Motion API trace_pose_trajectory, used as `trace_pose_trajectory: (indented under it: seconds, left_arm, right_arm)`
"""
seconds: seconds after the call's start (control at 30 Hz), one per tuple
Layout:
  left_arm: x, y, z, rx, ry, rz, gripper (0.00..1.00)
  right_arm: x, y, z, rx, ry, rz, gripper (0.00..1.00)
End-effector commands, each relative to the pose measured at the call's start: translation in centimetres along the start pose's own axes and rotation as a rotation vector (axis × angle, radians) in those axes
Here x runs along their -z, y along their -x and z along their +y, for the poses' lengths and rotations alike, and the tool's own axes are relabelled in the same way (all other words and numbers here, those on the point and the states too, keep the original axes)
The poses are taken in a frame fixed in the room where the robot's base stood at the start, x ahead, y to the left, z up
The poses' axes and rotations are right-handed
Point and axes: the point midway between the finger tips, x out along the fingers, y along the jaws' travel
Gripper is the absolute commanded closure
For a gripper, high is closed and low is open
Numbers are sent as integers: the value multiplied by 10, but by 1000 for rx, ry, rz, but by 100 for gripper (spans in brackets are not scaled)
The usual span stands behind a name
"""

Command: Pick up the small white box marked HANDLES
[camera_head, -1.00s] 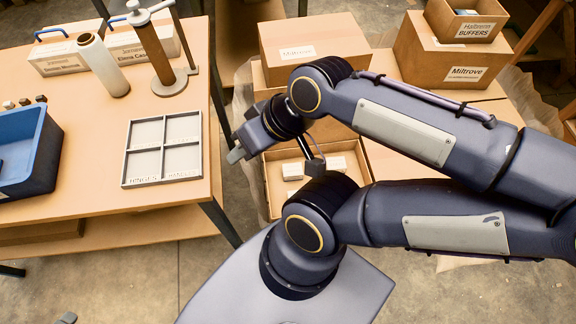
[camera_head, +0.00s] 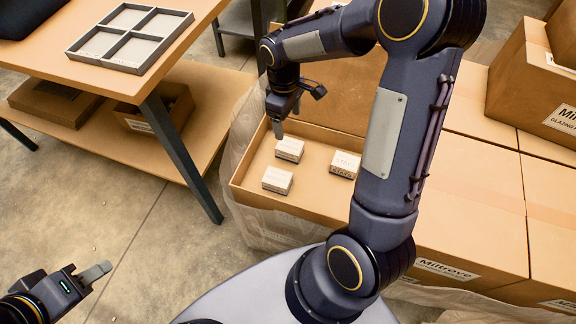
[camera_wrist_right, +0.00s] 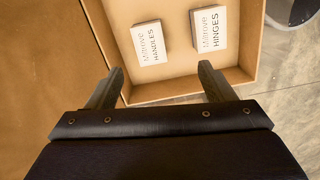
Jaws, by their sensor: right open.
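The small white box marked HANDLES (camera_wrist_right: 150,43) lies in an open cardboard carton (camera_wrist_right: 190,88), beside the white box marked HINGES (camera_wrist_right: 209,29). In the head view I take the HANDLES box (camera_head: 289,149) to be the one at the back left of the carton (camera_head: 310,208), with HINGES (camera_head: 277,179) in front of it. My right gripper (camera_wrist_right: 161,75) is open and empty, its fingers pointing toward the HANDLES box. In the head view the right gripper (camera_head: 279,131) is over the carton's back left edge. My left gripper (camera_head: 97,271) is at lower left, away from the carton; its opening is unclear.
A third white box (camera_head: 343,163) lies to the right in the carton. Closed cartons (camera_head: 470,190) stand to the right. A wooden table (camera_head: 110,80) with a grey compartment tray (camera_head: 130,37) is at upper left. The floor left of the carton is clear.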

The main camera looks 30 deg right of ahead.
Motion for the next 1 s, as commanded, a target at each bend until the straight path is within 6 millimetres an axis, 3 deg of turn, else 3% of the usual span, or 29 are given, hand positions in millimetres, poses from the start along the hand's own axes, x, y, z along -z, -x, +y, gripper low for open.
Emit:
trace_pose_trajectory:
  seconds: [0.03,0.13,0.57,0.83,1.0]
  left_arm:
    - [-9,-19,-9,0,0,1,64]
    - [-13,-27,-13,0,0,1,64]
    - [-19,-39,-18,0,0,1,64]
    - [-26,-53,-24,0,0,1,64]
    - [-26,-53,-24,0,0,1,64]
  right_arm:
    - [9,-36,4,-4,36,-30,25]
    - [18,-61,9,-13,83,-67,25]
    - [20,-105,14,-17,110,-89,25]
    - [20,-144,19,-15,109,-89,25]
    - [20,-149,19,-17,109,-86,25]
